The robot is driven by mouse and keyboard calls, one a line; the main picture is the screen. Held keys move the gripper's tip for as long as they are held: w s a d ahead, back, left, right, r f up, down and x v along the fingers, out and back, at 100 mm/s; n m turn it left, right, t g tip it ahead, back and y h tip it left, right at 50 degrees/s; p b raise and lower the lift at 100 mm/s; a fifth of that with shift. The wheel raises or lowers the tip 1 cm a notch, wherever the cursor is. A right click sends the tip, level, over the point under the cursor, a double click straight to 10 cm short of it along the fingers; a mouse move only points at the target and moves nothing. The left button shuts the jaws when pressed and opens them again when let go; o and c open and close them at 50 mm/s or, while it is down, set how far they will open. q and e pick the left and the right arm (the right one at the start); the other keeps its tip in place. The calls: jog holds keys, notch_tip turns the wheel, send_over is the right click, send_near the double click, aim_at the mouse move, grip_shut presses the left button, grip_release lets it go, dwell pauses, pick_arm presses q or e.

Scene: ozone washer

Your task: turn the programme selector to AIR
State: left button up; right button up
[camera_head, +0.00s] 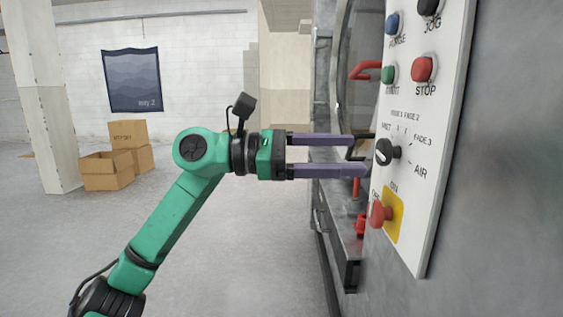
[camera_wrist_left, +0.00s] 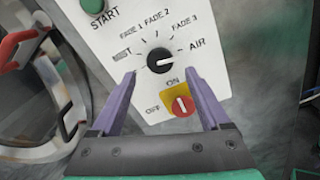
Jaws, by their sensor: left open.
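The programme selector (camera_head: 386,152) is a round black knob with a white mark, on the white control panel. In the left wrist view the selector (camera_wrist_left: 160,60) has the labels MIST, FADE 1, FADE 2, FADE 3 and AIR around it, with AIR (camera_wrist_left: 197,44) to its upper right. I cannot tell surely which label its mark points at. My left gripper (camera_head: 367,156) is open and empty, level with the selector, its purple fingers pointing at the panel. In the left wrist view the knob shows just beyond and between the fingertips (camera_wrist_left: 160,76); contact is not visible. My right gripper is not in view.
A red ON/OFF switch on a yellow plate (camera_head: 394,216) sits just below the selector. Green START (camera_head: 388,74), red STOP (camera_head: 423,69) and blue PURGE (camera_head: 392,24) buttons are above. A red door handle (camera_head: 365,70) is left of the panel. Cardboard boxes (camera_head: 105,172) stand far off.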

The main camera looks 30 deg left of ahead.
pick_arm(q)
jog(key=b+v, duration=0.3)
jog(key=v, duration=0.7)
jog(key=shift+s+a, duration=0.2)
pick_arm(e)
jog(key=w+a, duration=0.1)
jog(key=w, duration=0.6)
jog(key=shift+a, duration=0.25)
pick_arm(q)
jog(key=shift+w, duration=0.1)
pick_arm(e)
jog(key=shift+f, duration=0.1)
